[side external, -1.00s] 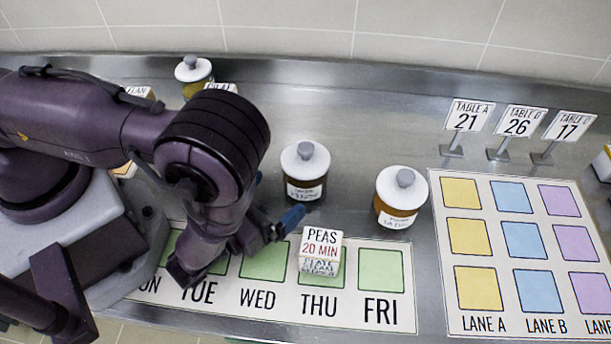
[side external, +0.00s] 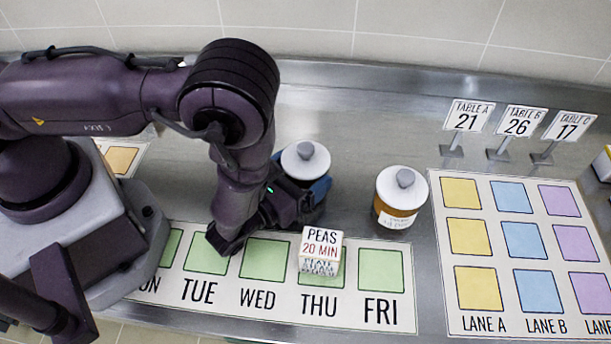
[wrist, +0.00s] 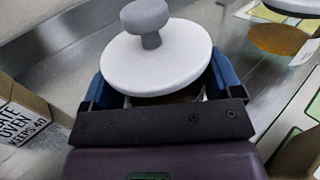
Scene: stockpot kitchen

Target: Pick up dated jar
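A jar with a white lid and grey knob (side external: 305,160) stands on the steel counter behind the THU square. It shows up close in the wrist view (wrist: 156,58). My gripper (side external: 302,185) is low at this jar, its blue fingers on either side, reaching around the body under the lid. In the wrist view the fingers (wrist: 160,88) look spread, with a small gap at the left. The jar's label is hidden now. A second white-lidded jar (side external: 399,198) with amber contents and a label stands to the right; its print is too small to read.
Table number signs (side external: 468,116) and a coloured lane mat (side external: 520,325) are at the right. Bare counter lies behind the jars.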

